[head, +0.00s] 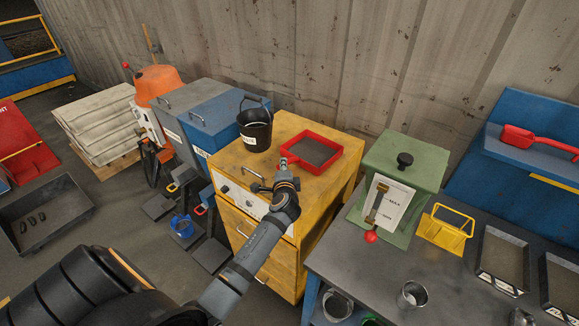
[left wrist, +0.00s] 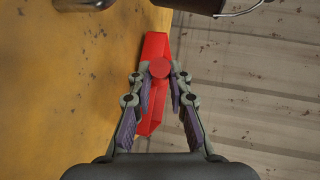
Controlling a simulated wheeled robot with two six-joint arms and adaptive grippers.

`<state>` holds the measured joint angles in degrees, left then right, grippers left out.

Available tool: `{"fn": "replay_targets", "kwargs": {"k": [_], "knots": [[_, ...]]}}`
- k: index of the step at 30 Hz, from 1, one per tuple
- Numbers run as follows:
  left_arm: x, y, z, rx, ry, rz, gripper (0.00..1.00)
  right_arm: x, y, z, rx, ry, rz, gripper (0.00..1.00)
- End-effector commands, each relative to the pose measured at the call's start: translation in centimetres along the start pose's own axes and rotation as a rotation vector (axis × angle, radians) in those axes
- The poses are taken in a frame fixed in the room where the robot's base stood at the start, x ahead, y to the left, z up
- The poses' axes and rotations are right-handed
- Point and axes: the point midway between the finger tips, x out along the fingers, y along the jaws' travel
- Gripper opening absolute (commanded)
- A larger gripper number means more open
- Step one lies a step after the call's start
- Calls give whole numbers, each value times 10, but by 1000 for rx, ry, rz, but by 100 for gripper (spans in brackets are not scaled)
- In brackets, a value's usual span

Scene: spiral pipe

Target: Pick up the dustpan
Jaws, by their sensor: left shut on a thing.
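The red dustpan (head: 334,168), a shallow square pan with a dark inside, is at the top of the yellow cabinet (head: 262,155). Its short handle points toward my left gripper (head: 286,170), which reaches in from below at the cabinet's front edge. In the left wrist view, the two fingers (left wrist: 160,84) are shut on the dustpan's handle, with the round red handle end (left wrist: 160,68) between them and the red pan behind. I cannot tell whether the pan rests on the top or is slightly raised. My right gripper is not in view.
A black bucket (head: 256,128) stands just left of the dustpan. A green box (head: 395,180) with a red-knobbed lever is to the right. The grey bench (head: 370,262) holds a yellow rack (head: 446,232) and trays. A corrugated wall (head: 330,60) stands behind.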

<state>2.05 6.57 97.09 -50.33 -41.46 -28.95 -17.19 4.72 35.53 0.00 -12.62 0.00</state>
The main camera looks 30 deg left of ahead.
Motion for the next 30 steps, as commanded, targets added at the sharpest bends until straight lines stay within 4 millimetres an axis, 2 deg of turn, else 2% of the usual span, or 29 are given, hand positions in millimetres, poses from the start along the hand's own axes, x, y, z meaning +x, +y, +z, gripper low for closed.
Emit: {"fn": "replay_targets", "kwargs": {"k": [3, 10, 15, 18, 24, 30], "knots": [[-7, -26, -1, -5, 4, -12, 0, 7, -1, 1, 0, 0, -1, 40], [-71, -71, 14, -6, 5, -8, 0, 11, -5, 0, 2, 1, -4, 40], [-117, -77, 29, -6, 3, -3, 0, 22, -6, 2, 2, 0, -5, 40], [-136, -82, 35, -6, 2, -5, 0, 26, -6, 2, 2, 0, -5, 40], [-156, -88, 41, -4, 2, -5, 0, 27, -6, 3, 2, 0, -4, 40], [-158, -89, 42, -2, 2, -7, 0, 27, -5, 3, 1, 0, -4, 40]]}}
